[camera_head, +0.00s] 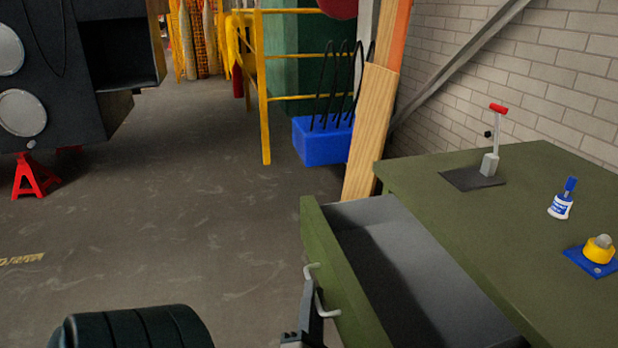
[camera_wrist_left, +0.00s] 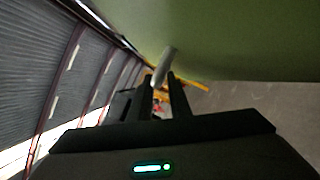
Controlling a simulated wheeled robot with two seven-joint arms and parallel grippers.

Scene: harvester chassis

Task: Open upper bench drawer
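The upper bench drawer (camera_head: 335,262) stands pulled well out from the green bench (camera_head: 480,235). Its grey inside shows and looks empty. A pale bar handle (camera_head: 322,304) is on its green front. My left gripper (camera_head: 309,292) is at this handle, seen edge-on in the head view. In the left wrist view, the two dark fingers (camera_wrist_left: 163,84) stand close together with the pale handle (camera_wrist_left: 167,58) between their tips, and the green drawer front (camera_wrist_left: 230,35) is right beyond. The fingers look closed on the handle. My right gripper is in neither view.
A blue bin (camera_head: 322,142) and a wooden post (camera_head: 368,130) stand behind.

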